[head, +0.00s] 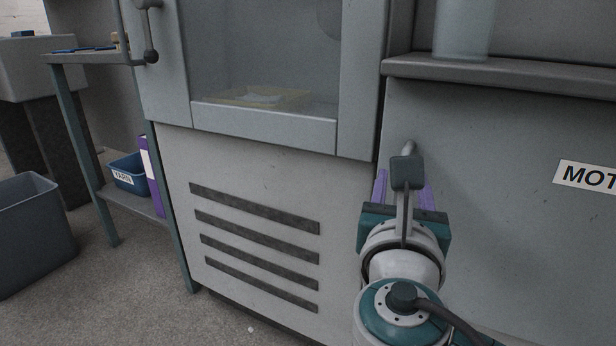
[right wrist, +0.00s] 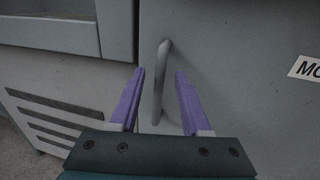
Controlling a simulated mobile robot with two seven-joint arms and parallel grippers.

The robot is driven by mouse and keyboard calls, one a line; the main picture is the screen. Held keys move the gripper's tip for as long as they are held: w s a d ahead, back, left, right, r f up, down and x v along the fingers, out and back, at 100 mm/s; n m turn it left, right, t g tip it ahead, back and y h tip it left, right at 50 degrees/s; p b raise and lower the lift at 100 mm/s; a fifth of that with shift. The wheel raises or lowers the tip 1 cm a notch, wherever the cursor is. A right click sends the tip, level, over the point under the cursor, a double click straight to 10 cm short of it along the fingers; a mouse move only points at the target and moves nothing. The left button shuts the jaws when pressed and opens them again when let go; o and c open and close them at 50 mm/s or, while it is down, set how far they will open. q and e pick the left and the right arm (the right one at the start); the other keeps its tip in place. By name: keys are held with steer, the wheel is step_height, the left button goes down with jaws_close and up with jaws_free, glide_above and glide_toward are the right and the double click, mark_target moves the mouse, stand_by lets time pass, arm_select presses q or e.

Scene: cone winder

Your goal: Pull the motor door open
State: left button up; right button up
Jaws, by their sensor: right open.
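The motor door (head: 500,200) is a flat grey panel at the right of the head view, with a white label (head: 588,177) reading "MOT", cut off by the frame edge. It looks shut. Its upright grey bar handle (right wrist: 161,85) is near the door's left edge; in the head view only its top (head: 409,147) shows above my arm. My right gripper (right wrist: 158,75) is open, with one purple finger on each side of the handle in the right wrist view. I cannot tell whether either finger touches it. In the head view the right gripper (head: 404,185) is partly hidden by its own wrist.
A glazed cabinet door (head: 265,60) is left of the motor door, above a vented panel (head: 255,235). A grey ledge (head: 500,75) juts out above the motor door. A shelf rack (head: 75,130) with a blue bin (head: 130,170) and a grey tub (head: 35,230) stand at left.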

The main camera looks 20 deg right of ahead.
steer(key=shift+b+x, duration=0.3)
steer(key=shift+x, duration=1.25)
steer(key=shift+s, duration=0.1)
jaws_close()
